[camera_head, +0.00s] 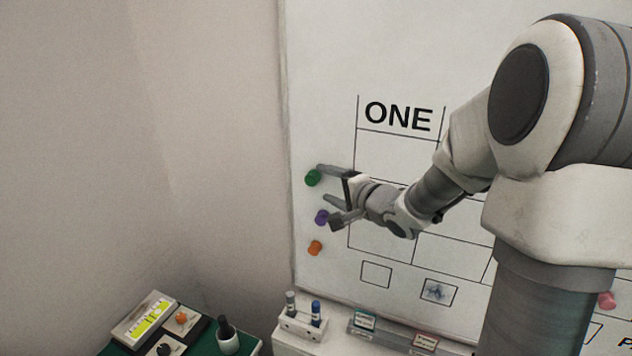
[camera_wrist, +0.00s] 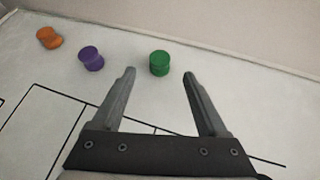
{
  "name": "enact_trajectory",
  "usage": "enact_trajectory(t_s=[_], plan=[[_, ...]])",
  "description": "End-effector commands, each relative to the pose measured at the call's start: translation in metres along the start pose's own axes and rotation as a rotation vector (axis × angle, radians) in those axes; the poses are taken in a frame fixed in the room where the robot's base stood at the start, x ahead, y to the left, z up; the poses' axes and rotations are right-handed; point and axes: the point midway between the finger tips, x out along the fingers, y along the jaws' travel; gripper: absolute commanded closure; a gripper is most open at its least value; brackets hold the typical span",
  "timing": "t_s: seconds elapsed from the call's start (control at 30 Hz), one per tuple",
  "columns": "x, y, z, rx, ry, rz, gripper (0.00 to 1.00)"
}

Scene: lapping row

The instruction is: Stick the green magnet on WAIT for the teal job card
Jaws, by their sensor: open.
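The green magnet (camera_head: 312,178) is on the whiteboard (camera_head: 330,60) near its left edge, at the top of a column of magnets. My gripper (camera_head: 323,183) is open and empty beside it. In the wrist view the green magnet (camera_wrist: 160,63) shows just beyond and between the two fingertips (camera_wrist: 159,74); I cannot tell if they touch it. A teal-marked card (camera_head: 365,319) sits in the ledge below the board. The grid shows the heading "ONE"; no WAIT label is readable, and my arm hides much of the board's right side.
A purple magnet (camera_head: 321,217) is close below my gripper, with an orange magnet (camera_head: 315,248) under it. A marker holder (camera_head: 303,325) and a red-marked card (camera_head: 425,342) are on the ledge. A green-topped bench (camera_head: 203,345) with instruments stands at lower left.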

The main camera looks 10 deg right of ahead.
Motion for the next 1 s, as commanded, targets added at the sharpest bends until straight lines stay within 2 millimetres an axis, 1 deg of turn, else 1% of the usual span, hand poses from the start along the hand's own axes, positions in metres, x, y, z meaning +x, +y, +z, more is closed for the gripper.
enact_trajectory(t_s=[0.03,0.1,0.2,0.3,0.43,0.67,0.8,0.97,1.0], plan=[[0.010,0.001,0.001,0.003,-0.003,0.000,0.24],[0.021,0.000,0.001,0.001,-0.003,0.000,0.24],[0.032,0.000,0.001,0.001,-0.002,0.000,0.24],[0.039,0.000,0.001,0.001,-0.001,0.001,0.24],[0.043,0.000,0.000,0.000,0.000,0.000,0.24],[0.043,0.000,0.000,0.000,0.000,0.000,0.24],[0.043,0.000,0.000,0.000,0.000,0.000,0.49],[0.043,0.000,0.000,0.000,0.000,0.000,0.78],[0.043,0.000,0.000,0.000,0.000,0.000,0.85]])
